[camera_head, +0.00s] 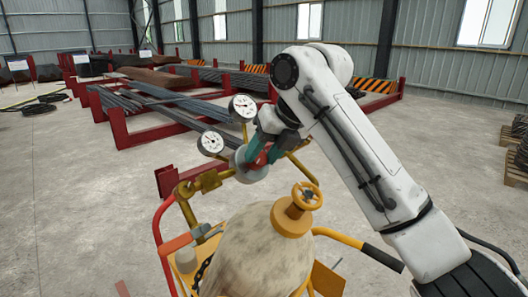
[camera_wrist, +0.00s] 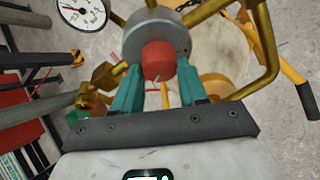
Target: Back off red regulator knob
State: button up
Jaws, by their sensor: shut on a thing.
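The red regulator knob (camera_wrist: 159,60) sits on the front of a grey round regulator body (camera_wrist: 150,36), facing my wrist camera. My gripper (camera_wrist: 157,78) has teal fingers, one on each side of the knob, and is shut on it. In the head view my gripper (camera_head: 262,153) reaches the regulator (camera_head: 250,168) from above, and its fingers hide part of the red knob. Two white dial gauges (camera_head: 243,107) (camera_head: 211,143) stand on the regulator's brass pipes. One gauge (camera_wrist: 82,14) also shows in the wrist view.
Below the regulator is a large worn beige cylinder (camera_head: 254,257) with a yellow valve handwheel (camera_head: 306,196), held in a yellow-orange cart with a black-gripped handle (camera_head: 383,258). Red racks (camera_head: 150,132) with steel bars stand behind. Open concrete floor (camera_head: 75,200) lies to the left.

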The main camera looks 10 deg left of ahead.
jog(key=shift+f, duration=0.2)
jog(key=o, duration=1)
jog(key=shift+r, duration=0.1)
jog(key=shift+o, duration=0.2)
jog(key=shift+r, duration=0.1)
jog(key=b+v, duration=0.2)
jog(key=v, duration=0.8)
jog(key=shift+d+r, duration=0.25)
jog(key=shift+s, duration=0.1)
